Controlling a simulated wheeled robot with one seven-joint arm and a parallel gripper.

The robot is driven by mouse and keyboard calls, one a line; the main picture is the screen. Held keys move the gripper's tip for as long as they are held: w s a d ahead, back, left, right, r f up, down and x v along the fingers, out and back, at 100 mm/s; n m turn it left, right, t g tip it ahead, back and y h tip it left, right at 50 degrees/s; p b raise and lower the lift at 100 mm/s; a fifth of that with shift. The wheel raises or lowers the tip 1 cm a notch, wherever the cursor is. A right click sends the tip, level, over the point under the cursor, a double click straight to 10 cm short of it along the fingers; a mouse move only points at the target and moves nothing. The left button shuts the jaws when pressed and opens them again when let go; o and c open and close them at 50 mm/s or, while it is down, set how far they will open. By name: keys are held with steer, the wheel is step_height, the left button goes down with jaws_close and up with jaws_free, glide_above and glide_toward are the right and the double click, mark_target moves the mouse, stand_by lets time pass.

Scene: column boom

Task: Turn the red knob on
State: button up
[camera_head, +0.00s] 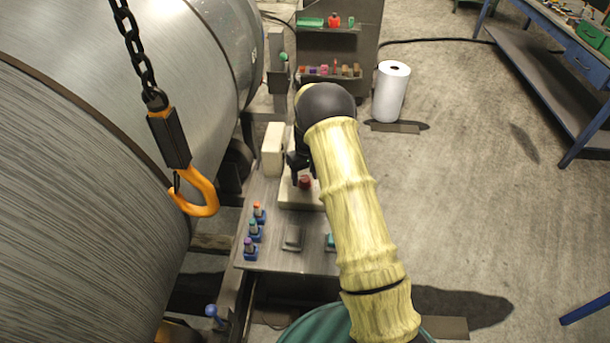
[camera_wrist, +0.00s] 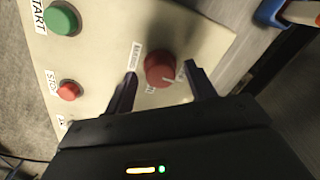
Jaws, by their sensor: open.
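The red knob (camera_wrist: 160,68) is a round dial with a pale pointer mark on a cream control panel (camera_wrist: 105,30), seen in the wrist view. It also shows in the head view (camera_head: 305,182), just beyond my gripper. My gripper (camera_wrist: 158,84) is open, with one dark finger on each side of the knob in the picture. Whether the fingers touch the knob I cannot tell. Labels beside the knob are partly hidden or too blurred to read fully. In the head view my arm hides much of the panel.
The panel also carries a green START button (camera_wrist: 61,20) and a smaller red STOP button (camera_wrist: 68,91). Small coloured-top items (camera_head: 254,230) stand on the grey bench, left of my arm. An orange hook (camera_head: 197,195) hangs at left by a large metal cylinder (camera_head: 80,190).

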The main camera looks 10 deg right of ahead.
steer(key=shift+f, duration=0.6)
steer(key=shift+a, duration=0.1)
steer(key=shift+c, duration=0.2)
steer(key=shift+r, duration=0.1)
steer(key=c, duration=0.9)
